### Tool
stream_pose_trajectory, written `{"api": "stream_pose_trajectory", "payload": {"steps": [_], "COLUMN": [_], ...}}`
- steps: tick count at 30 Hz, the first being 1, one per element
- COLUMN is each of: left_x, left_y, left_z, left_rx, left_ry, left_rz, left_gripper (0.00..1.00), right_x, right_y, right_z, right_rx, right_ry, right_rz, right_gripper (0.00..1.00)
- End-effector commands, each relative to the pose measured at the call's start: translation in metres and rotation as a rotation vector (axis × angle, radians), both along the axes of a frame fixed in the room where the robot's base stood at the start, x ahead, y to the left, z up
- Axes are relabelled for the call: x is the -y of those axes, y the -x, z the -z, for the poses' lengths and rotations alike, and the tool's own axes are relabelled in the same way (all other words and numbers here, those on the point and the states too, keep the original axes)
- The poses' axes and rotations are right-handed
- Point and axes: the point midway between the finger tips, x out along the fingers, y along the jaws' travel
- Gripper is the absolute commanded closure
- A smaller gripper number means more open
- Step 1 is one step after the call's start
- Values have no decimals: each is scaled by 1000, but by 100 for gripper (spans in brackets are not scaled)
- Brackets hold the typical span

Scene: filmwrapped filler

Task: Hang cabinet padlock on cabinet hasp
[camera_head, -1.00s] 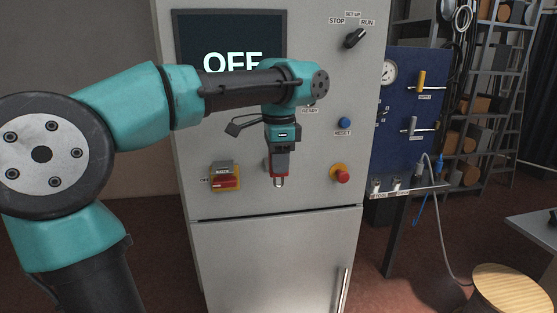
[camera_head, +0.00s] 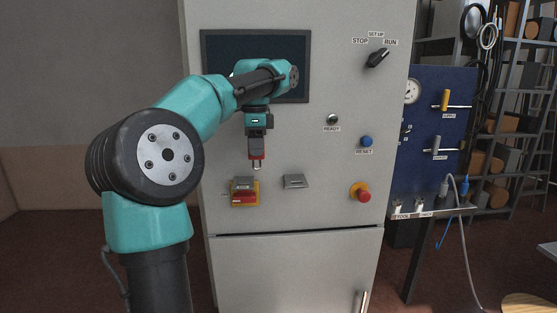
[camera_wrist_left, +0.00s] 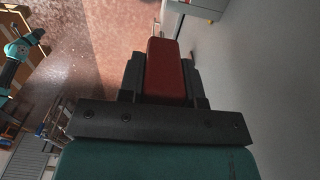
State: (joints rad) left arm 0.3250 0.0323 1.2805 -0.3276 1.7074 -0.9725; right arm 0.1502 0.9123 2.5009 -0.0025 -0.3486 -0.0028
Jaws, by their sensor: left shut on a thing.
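My left gripper (camera_head: 257,147) is shut on the red padlock (camera_head: 256,157), with its metal shackle pointing down. The padlock's red body (camera_wrist_left: 167,70) also shows between the fingers in the left wrist view. In the head view it appears above and slightly right of a red-and-yellow switch (camera_head: 245,198) with a grey piece at its top. A small grey metal bracket (camera_head: 295,182) on the cabinet front lies to the right and lower. I cannot tell for sure which of these is the hasp. The padlock looks apart from both. My right gripper is not in view.
The grey cabinet (camera_head: 330,210) carries a dark screen (camera_head: 222,50), a selector knob (camera_head: 377,58), a blue reset button (camera_head: 366,141) and a red stop button (camera_head: 362,192). A blue panel (camera_head: 425,125) with hoses stands at right. Shelving fills the far right.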

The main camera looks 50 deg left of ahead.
Motion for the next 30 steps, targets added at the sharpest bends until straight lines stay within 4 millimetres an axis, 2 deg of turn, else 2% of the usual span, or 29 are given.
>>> {"api": "stream_pose_trajectory", "payload": {"steps": [1,3,9,30], "left_x": [-14,-26,-45,-48], "left_y": [4,9,17,19], "left_z": [-2,-5,-9,-6], "left_rx": [0,1,-1,0], "left_ry": [-1,-4,-6,-7], "left_rz": [-7,-5,0,2], "left_gripper": [96,96,96,96], "right_x": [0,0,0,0], "right_y": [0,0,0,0], "right_z": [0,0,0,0], "right_rx": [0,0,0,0], "right_ry": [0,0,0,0], "right_rz": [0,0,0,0], "right_gripper": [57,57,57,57]}}
